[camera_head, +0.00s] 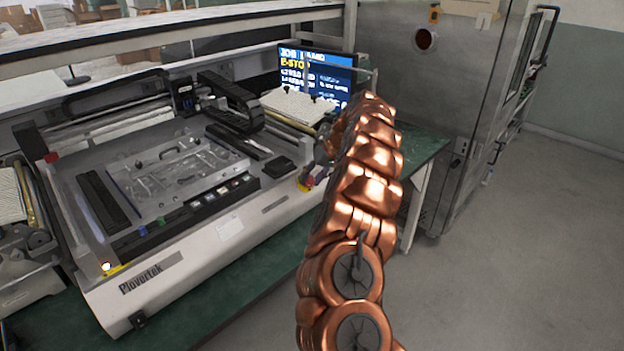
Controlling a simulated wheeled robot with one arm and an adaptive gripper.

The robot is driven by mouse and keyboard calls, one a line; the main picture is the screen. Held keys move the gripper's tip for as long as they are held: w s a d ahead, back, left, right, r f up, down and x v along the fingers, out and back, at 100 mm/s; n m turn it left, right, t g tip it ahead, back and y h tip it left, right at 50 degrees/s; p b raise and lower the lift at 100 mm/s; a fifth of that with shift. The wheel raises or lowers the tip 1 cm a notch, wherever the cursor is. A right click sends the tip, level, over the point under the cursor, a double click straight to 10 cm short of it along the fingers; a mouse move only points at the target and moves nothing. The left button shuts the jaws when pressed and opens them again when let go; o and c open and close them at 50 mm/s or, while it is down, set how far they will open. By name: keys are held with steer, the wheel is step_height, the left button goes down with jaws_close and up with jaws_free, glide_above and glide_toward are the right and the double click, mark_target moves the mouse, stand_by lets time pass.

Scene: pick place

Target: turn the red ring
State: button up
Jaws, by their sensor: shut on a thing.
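The red ring (309,182) shows as a small patch of red beside a yellow part at the front right corner of the Plovertek machine (225,229). My copper arm rises in front of it and bends over at the top. My gripper (318,173) shows only as a small dark part at the arm's left edge. It is shut on the red ring. The arm hides most of the gripper and the ring's right side, so the fingertips and the ring's angle are not clear.
A lit screen (317,77) reading "E-STOP" stands behind the arm. The machine sits on a green bench (254,307). A tall metal cabinet (425,95) stands at the back right. The grey floor (520,250) at the right is clear.

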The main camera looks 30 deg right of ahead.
stand_by(0.3)
steer(key=o, duration=1.1)
steer(key=shift+o, duration=0.2)
steer(key=v, duration=1.2)
